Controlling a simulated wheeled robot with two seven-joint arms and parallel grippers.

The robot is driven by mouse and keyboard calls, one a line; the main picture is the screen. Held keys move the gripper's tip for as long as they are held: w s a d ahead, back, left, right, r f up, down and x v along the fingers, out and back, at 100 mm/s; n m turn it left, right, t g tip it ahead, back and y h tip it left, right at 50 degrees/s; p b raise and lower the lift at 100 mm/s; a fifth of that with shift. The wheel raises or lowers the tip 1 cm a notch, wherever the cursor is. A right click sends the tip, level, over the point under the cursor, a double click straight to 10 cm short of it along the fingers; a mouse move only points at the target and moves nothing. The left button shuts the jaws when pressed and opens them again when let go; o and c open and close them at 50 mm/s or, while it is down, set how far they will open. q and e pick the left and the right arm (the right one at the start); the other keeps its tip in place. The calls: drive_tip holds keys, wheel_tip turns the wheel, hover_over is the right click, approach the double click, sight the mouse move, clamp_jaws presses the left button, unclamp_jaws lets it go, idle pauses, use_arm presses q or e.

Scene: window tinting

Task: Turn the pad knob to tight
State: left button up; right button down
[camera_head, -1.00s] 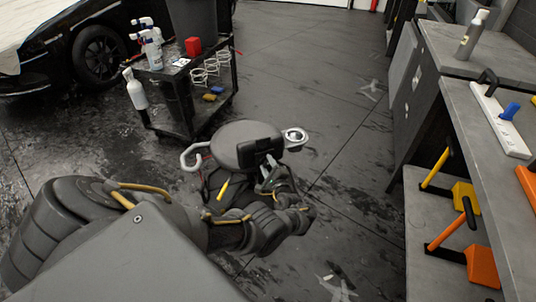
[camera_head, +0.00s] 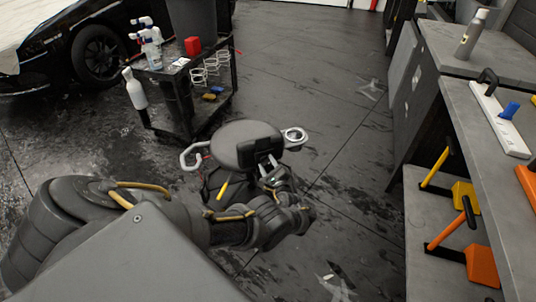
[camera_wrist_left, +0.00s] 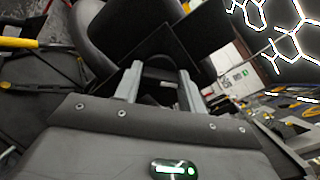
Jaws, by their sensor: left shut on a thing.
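A stool-like piece with a round grey seat (camera_head: 232,150) stands on the floor in the head view. A black pad (camera_head: 262,143) is at its near right side. My left gripper (camera_head: 268,163) is just below the pad. In the left wrist view, the two fingers of my left gripper (camera_wrist_left: 158,82) are on either side of a dark rounded part, which I take as the pad knob (camera_wrist_left: 159,66). The gripper is shut on it. Any tight mark on the knob is not readable. My right gripper is not in view.
A black cart (camera_head: 185,100) with bottles stands behind the seat, near a black car (camera_head: 75,50). Grey workbench shelves (camera_head: 400,240) with orange and yellow tools run along the right. Open floor (camera_head: 340,110) lies between.

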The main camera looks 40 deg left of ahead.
use_arm(q)
drive_tip(key=o, duration=1)
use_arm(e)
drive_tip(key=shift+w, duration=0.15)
use_arm(q)
drive_tip(key=shift+s+d, duration=0.1)
drive_tip(key=shift+d, duration=0.05)
drive_tip(key=p+v, duration=0.2)
drive_tip(key=v, duration=0.8)
drive_tip(key=shift+s+d, duration=0.1)
drive_tip(key=shift+d, duration=0.15)
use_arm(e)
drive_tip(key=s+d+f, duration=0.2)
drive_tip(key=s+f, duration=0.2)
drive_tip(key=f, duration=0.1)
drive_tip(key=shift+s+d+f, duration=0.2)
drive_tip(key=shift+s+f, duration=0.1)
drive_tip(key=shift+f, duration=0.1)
